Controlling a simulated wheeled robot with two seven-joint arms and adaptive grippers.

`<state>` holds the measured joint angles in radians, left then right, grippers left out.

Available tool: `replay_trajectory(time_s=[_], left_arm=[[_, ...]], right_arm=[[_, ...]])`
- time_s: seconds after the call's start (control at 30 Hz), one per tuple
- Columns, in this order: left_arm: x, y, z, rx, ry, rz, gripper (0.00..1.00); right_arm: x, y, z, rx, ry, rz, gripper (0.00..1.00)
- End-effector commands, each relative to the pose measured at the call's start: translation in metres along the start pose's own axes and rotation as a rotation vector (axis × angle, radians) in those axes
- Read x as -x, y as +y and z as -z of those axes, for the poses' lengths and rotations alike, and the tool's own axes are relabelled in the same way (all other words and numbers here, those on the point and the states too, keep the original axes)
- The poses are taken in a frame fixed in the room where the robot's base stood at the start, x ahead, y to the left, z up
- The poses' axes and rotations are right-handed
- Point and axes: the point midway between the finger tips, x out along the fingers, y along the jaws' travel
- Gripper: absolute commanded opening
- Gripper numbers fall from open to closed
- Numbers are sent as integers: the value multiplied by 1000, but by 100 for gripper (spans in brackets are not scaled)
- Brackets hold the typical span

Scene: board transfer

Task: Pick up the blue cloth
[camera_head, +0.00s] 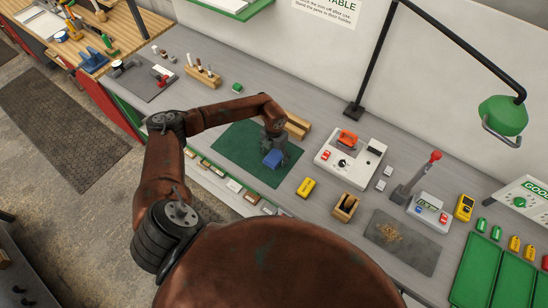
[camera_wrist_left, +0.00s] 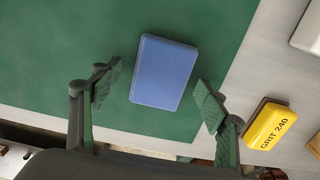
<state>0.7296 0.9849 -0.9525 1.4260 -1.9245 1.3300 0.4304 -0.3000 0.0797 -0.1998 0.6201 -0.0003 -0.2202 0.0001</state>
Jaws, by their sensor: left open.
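The blue cloth (camera_head: 271,159) shows as a thick, flat blue block with rounded corners. It lies on the dark green mat (camera_head: 232,152) on the grey workbench. In the left wrist view the blue cloth (camera_wrist_left: 164,68) sits slightly tilted, its near end between the two fingers. My left gripper (camera_head: 277,148) is over it in the head view and partly covers it. In the left wrist view my left gripper (camera_wrist_left: 157,93) is open, with one finger on each side of the cloth and a visible gap to each. My right gripper is not in view.
A yellow "GRIT 240" block (camera_wrist_left: 268,124) lies just right of the mat. A wooden block or rack (camera_head: 298,125) is behind my gripper. A white device with an orange part (camera_head: 350,157) and a wooden box (camera_head: 345,207) stand to the right. The mat's left part is clear.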

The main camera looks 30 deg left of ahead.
Motion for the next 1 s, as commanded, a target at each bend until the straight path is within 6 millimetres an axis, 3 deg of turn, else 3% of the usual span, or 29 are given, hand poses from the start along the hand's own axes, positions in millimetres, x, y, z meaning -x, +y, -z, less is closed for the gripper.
replay_trajectory(time_s=[0.07,0.67,1.0], left_arm=[[0,0,0,-1,0,0,68],[0,-1,0,-1,0,1,27],[4,-1,-1,-1,-2,1,27]], right_arm=[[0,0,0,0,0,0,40],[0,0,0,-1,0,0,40],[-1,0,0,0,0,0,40]])
